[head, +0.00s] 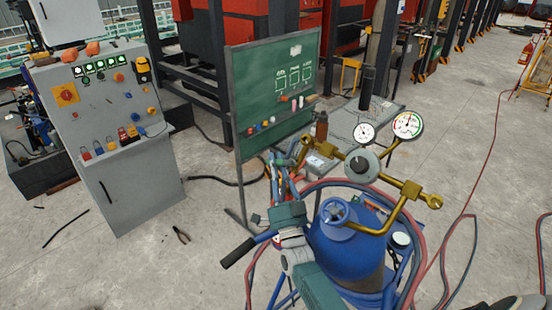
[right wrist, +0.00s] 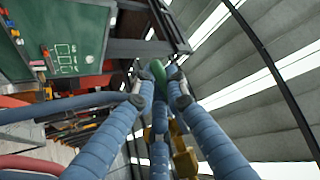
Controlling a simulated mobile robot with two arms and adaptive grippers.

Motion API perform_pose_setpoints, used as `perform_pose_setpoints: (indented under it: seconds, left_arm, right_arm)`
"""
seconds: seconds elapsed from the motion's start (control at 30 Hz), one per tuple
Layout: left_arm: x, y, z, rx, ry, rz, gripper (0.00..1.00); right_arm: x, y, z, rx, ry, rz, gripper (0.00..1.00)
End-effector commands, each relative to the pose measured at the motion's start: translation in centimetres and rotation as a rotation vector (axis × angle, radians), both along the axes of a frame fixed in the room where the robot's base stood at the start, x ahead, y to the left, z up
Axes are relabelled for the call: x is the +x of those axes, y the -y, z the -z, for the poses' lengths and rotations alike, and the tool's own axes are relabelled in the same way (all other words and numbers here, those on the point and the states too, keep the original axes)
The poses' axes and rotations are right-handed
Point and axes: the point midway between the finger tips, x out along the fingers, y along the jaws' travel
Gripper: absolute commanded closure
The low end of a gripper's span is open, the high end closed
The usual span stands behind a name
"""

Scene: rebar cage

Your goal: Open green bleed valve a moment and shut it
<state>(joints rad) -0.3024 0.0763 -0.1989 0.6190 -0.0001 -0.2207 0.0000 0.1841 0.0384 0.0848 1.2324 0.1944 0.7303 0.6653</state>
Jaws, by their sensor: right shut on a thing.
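The green bleed valve handle (right wrist: 155,70) shows in the right wrist view, between the tips of my right gripper (right wrist: 162,90). In the head view my right gripper (head: 286,172) is at the left end of the brass regulator pipework (head: 336,152); the green handle cannot be made out there. Brass (right wrist: 185,158) also shows behind the fingers in the wrist view. Whether the valve is open or shut cannot be told. My left gripper is not in view.
A green board (head: 270,92) is behind, a control cabinet (head: 112,165) at left. Pliers (head: 181,235) lie on open floor.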

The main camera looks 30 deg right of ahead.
Motion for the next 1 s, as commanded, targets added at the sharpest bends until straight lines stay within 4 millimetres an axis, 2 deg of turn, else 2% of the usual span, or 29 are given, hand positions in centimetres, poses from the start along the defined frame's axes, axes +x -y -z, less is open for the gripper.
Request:
perform_pose_setpoints:
  seconds: [0.13,0.17,0.2,0.57,0.67,1.0]
  left_arm:
    - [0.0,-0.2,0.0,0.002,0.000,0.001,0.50]
    - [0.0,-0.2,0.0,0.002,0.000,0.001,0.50]
    - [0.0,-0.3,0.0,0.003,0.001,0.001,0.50]
    - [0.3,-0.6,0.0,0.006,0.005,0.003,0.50]
    - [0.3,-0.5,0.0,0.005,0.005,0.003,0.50]
    - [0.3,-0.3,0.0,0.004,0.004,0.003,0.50]
  right_arm:
    - [0.0,0.1,-0.2,0.002,0.007,0.001,1.00]
    - [0.0,0.1,-0.3,0.002,0.007,0.001,0.82]
    - [0.0,0.1,-0.3,0.001,0.007,0.002,0.79]
    - [-0.4,-0.1,0.3,0.001,0.002,0.002,0.79]
    - [-1.5,-0.3,1.0,0.001,0.000,0.001,0.79]
    - [-7.3,-1.7,4.8,0.002,0.002,0.002,0.79]
